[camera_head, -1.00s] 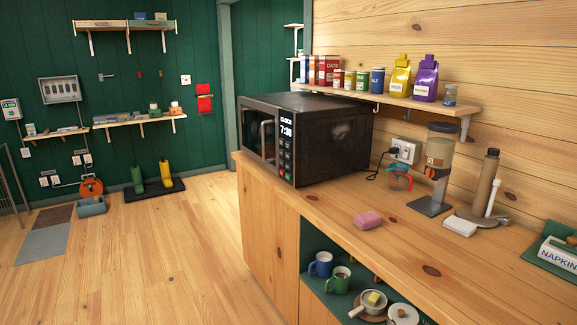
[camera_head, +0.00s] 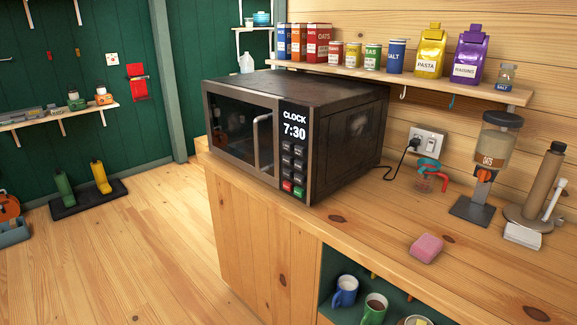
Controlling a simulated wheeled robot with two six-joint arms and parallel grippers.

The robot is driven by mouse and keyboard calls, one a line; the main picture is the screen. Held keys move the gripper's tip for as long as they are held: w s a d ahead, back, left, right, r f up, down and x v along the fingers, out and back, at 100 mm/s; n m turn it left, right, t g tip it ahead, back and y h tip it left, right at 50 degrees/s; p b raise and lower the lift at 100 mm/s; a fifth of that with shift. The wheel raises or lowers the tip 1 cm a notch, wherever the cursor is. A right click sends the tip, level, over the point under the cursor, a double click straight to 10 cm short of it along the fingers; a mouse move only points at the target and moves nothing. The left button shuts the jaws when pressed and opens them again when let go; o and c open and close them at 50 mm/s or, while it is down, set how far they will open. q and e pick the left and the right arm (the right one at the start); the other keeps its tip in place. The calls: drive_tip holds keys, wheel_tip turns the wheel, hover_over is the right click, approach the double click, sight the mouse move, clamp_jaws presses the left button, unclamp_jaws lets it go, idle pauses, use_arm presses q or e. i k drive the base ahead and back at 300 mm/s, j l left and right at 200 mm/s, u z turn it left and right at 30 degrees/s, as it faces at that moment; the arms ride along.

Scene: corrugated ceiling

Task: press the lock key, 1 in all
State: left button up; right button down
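A black microwave (camera_head: 290,135) stands on the wooden counter with its door shut. Its display (camera_head: 294,126) reads CLOCK 7:30. Below the display is a keypad (camera_head: 292,168) with several dark keys. A red key (camera_head: 287,186) and a green key (camera_head: 298,191) sit at the bottom. The key labels are too small to read, so I cannot tell which is the lock key. Neither of my grippers is in view.
A pink sponge (camera_head: 427,248) lies on the counter right of the microwave. A shelf (camera_head: 420,85) of food packs hangs above.

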sight(298, 178)
drive_tip(key=i+j+z, duration=0.1)
drive_tip(key=i+j, duration=0.3)
drive_tip(key=j, duration=0.25)
drive_tip(key=i+j+z, duration=0.15)
drive_tip(key=j, duration=0.2)
drive_tip(key=i+j, duration=0.2)
drive_tip(key=j, duration=0.15)
drive_tip(key=i+j+z, duration=0.15)
drive_tip(key=j, duration=0.15)
